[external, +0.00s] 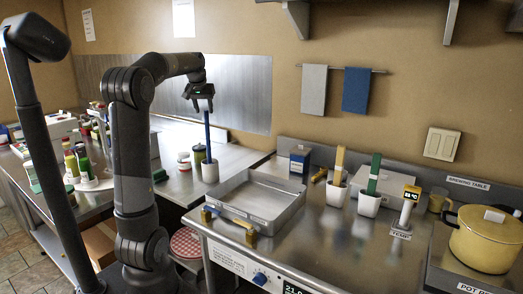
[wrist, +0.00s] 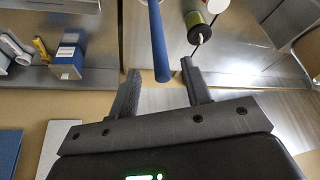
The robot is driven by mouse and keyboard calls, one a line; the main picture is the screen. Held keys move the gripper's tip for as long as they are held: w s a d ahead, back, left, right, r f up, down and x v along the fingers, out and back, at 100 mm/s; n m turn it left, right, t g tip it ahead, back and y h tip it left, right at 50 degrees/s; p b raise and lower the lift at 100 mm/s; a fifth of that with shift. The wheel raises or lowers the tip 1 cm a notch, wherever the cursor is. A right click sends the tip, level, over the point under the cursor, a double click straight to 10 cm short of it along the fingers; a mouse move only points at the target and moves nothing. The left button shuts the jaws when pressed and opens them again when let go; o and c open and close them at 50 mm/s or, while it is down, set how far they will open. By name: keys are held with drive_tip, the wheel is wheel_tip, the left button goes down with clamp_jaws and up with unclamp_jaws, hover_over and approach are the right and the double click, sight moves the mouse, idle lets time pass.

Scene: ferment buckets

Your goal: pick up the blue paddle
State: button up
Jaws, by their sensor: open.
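My gripper (external: 202,105) is just above the paddle's top end, pointing down and open. In the wrist view, the blue paddle (wrist: 158,45) comes in from the top edge, and its near end shows in the gap between the open fingers (wrist: 160,68). I cannot tell whether the end is fully between them. Nothing is held.
A yellow paddle (external: 340,162) and a green paddle (external: 374,172) stand in white cups to the right. A metal tray (external: 285,213) lies near the front. A green jar (external: 199,155) stands close beside the blue paddle's cup. A yellow pot (external: 484,242) is far right.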

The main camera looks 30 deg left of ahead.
sight(205, 114)
drive_tip(key=x, duration=0.6)
drive_tip(key=shift+w+a+f, duration=0.1)
drive_tip(key=shift+w+f, duration=0.1)
drive_tip(key=shift+w, duration=0.05)
clamp_jaws()
idle(0.4)
